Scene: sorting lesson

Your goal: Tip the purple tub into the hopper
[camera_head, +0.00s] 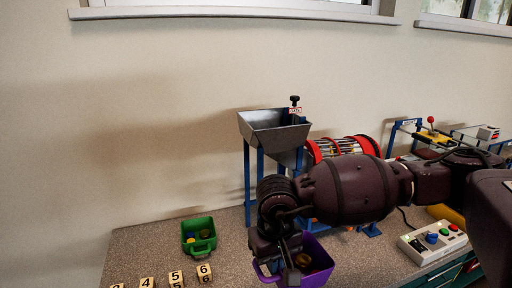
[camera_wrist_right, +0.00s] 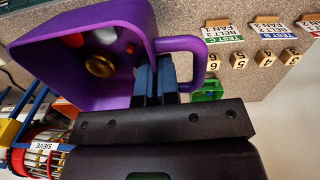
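The purple tub (camera_head: 322,274) is at the bottom middle of the head view, partly behind my right arm. It also shows large in the right wrist view (camera_wrist_right: 120,22), with a gold piece, a red piece and a whitish piece inside. My right gripper (camera_wrist_right: 156,72) is close to shut, its fingers on the tub's wall beside the loop handle. In the head view this gripper (camera_head: 275,266) is at the tub's left side. Whether the tub touches the bench is unclear. The grey hopper (camera_head: 272,134) stands on blue legs behind. My left gripper is out of view.
A green tub (camera_head: 198,236) with small pieces is left of the hopper. Numbered blocks (camera_head: 176,277) line the front left. A red-ended sieve drum (camera_head: 343,148) is right of the hopper. A button box (camera_head: 433,240) is at right. Bench between green tub and hopper is clear.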

